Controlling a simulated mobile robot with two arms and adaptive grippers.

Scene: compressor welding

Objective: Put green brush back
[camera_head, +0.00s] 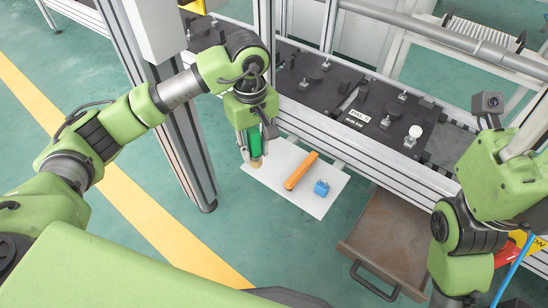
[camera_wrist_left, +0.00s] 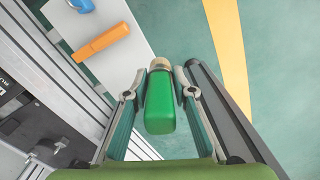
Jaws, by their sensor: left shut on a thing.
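My left gripper (camera_head: 252,150) is shut on the green brush (camera_head: 255,142). The brush has a green handle and a short tan tip that points down in the head view. It hangs at the left end of a white shelf board (camera_head: 309,201); I cannot tell whether the tip touches the board. In the left wrist view the green brush (camera_wrist_left: 160,108) sits between the two fingers, with its tan end pointing away. My right arm shows at the right edge of the head view, but its fingertips are out of frame.
An orange tool (camera_head: 300,171) and a blue object (camera_head: 321,188) lie on the white board, right of the brush. A black fixture table (camera_head: 340,98) stands behind the board. A metal post (camera_head: 186,150) rises to the left. A brown tray (camera_head: 385,240) sits lower right.

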